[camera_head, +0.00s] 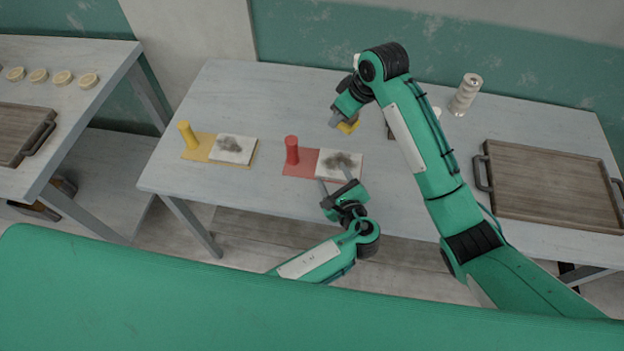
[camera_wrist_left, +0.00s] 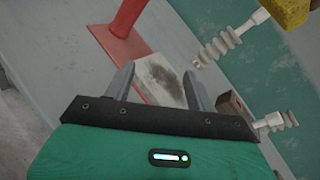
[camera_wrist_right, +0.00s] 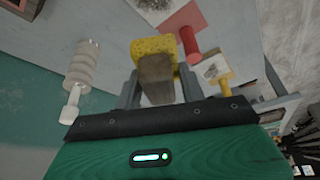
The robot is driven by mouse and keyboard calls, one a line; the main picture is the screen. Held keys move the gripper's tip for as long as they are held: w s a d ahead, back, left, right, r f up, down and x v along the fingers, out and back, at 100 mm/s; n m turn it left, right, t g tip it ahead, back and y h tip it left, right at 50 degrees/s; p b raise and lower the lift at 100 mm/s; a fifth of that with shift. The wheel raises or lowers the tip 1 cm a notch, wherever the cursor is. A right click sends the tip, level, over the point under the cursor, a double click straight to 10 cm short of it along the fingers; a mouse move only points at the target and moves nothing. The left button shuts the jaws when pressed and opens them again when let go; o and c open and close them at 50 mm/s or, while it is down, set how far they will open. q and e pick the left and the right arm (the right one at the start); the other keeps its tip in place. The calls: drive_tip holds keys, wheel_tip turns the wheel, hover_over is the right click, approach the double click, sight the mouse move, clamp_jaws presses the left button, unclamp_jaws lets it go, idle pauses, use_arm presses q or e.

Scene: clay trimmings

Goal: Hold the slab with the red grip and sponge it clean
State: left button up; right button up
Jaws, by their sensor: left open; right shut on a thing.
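The red grip (camera_head: 291,150) stands upright on a red base (camera_head: 299,168). A pale slab (camera_head: 354,166) with a dark smudge lies on this base's right part. My left gripper (camera_head: 334,180) is open at the slab's near edge; in the left wrist view the slab (camera_wrist_left: 158,80) shows between and beyond its fingers. I cannot tell whether they touch it. My right gripper (camera_head: 342,122) is shut on the brown block (camera_wrist_right: 155,75) of a yellow sponge (camera_wrist_right: 153,46), held above the table behind the slab. The sponge (camera_head: 349,127) also shows in the head view.
A yellow grip (camera_head: 187,135) with another smudged slab (camera_head: 233,148) stands left of the red one. A ridged pale tool (camera_head: 466,95) stands at the back right. A wooden tray (camera_head: 550,185) fills the right end. My right arm crosses above the table between.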

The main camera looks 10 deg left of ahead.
sight(295, 153)
use_arm(q)
drive_tip(key=a+m+y, duration=0.2)
drive_tip(key=a, duration=0.1)
drive_tip(key=a+f+m+y, duration=0.1)
drive_tip(key=a, duration=0.1)
drive_tip(key=shift+s+f, duration=0.1)
drive_tip(key=shift+s, duration=0.15)
drive_tip(key=shift+a+m+y, duration=0.4)
drive_tip(key=shift+a+y, duration=0.05)
drive_tip(key=shift+y, duration=0.05)
drive_tip(key=x, duration=1.1)
drive_tip(key=shift+w+a, duration=0.1)
drive_tip(key=shift+w, duration=0.25)
clamp_jaws()
